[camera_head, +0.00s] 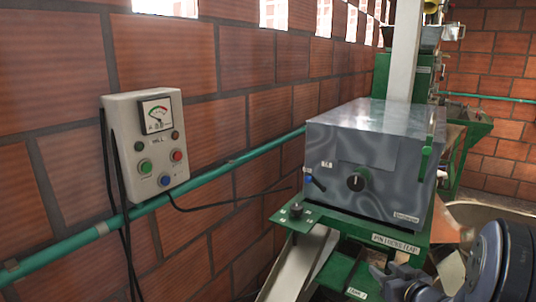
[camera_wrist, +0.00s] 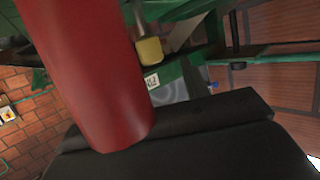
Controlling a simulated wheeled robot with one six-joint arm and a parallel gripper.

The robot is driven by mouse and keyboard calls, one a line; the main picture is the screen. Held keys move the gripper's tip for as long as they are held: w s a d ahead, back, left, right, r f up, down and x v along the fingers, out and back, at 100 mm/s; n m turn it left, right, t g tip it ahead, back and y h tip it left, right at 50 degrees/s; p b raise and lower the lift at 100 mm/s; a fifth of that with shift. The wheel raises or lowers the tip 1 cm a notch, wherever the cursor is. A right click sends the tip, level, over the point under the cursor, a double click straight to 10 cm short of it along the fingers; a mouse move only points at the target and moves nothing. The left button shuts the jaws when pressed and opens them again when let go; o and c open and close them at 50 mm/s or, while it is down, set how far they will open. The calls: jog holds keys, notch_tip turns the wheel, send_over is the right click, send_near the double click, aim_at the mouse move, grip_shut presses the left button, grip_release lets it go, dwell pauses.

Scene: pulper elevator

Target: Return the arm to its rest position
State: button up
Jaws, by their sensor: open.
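My arm (camera_head: 490,262) is folded at the lower right of the head view, with a dark round joint and grey links. My gripper (camera_head: 398,281) shows partly at the bottom edge there, in front of the green machine stand. It is open, and I see nothing held in it. In the wrist view a large red cylinder and a black body fill much of the picture close to the camera. I cannot tell from them where the fingertips are.
A grey metal machine box (camera_head: 365,150) with a dark knob stands on a green frame (camera_head: 375,232) close to my arm. A control box (camera_head: 146,140) with a gauge and buttons hangs on the brick wall. A teal pipe (camera_head: 240,160) runs along the wall. A pale chute (camera_head: 298,265) slopes down below the machine.

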dwell(0.4)
jog(key=shift+f+b, duration=0.3)
jog(key=shift+s+d+f, duration=0.15)
jog(key=shift+s, duration=0.2)
jog(key=v, duration=1)
jog(key=x, duration=1)
jog(key=shift+w, duration=0.15)
notch_tip(320, 180, up, 4)
jog(key=p, duration=0.2)
jog(key=shift+w+f+p, duration=0.1)
jog(key=shift+f+p, duration=0.05)
jog(key=shift+p, duration=0.15)
notch_tip(320, 180, down, 2)
jog(key=b, duration=0.3)
jog(key=shift+f, duration=0.1)
jog(key=shift+f+b, duration=0.6)
jog(key=shift+b, duration=0.05)
jog(key=shift+r, duration=0.1)
